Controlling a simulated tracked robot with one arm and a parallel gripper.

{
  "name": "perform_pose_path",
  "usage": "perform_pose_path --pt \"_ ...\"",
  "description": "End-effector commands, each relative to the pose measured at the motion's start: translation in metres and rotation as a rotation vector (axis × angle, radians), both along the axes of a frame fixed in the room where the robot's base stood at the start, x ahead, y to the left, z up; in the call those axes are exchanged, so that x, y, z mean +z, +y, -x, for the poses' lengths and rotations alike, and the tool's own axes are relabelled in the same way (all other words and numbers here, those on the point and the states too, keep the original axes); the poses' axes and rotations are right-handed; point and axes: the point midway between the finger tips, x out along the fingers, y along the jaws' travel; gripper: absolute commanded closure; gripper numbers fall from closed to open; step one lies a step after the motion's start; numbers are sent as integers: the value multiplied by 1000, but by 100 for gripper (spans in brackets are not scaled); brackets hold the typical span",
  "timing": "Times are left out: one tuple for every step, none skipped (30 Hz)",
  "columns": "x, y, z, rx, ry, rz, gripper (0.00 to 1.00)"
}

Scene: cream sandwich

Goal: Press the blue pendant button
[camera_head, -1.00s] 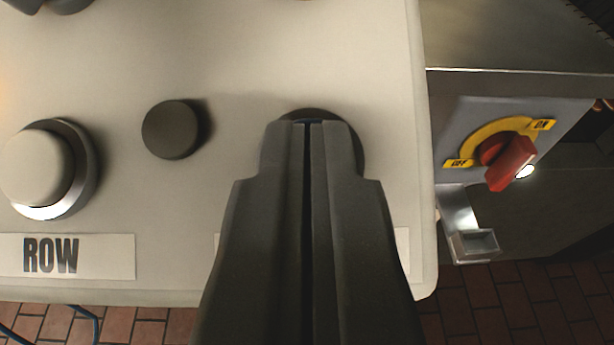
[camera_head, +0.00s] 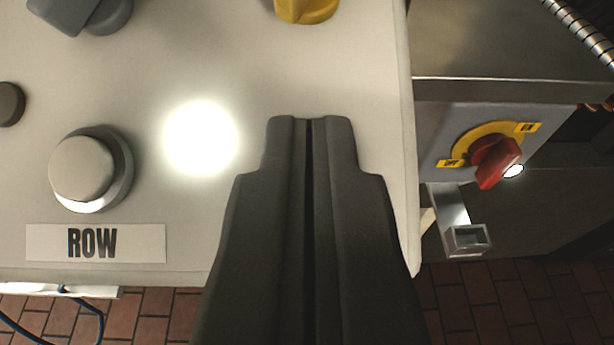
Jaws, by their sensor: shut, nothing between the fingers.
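No blue pendant button shows in this view. My gripper (camera_head: 310,120) is shut and empty, in front of the right part of a cream control panel (camera_head: 300,60). It hides part of the panel's lower right. I cannot tell whether its tips touch the panel.
The panel carries a pale button (camera_head: 82,168) above a ROW label (camera_head: 95,243), a bright white glow (camera_head: 200,138), a yellow knob (camera_head: 305,8), a grey knob (camera_head: 75,12) and a dark round part (camera_head: 9,104). A red switch (camera_head: 496,162) sits on a metal machine at right.

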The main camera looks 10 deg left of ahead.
Motion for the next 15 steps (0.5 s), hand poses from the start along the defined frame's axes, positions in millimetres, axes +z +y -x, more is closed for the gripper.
perform_pose_path --pt "6 -2 8 -2 -5 -1 100" --pt "5 -3 12 -1 -5 -1 100" --pt "6 -5 18 -1 -5 -1 100" --pt "8 -5 22 0 -6 0 100" --pt "10 -6 27 0 -7 -1 100" --pt "13 -8 33 0 -8 0 100" --pt "14 -9 37 0 -8 0 100" --pt "16 -10 42 0 -9 0 100" --pt "17 -11 47 0 -9 0 100" --pt "18 -12 52 -1 -9 0 100" --pt "20 -14 56 -2 -10 0 100" --pt "23 -15 62 -2 -11 0 100" --pt "25 -16 66 -2 -12 0 100" --pt "26 -16 70 -2 -14 1 100" --pt "27 -18 74 -2 -12 0 100"
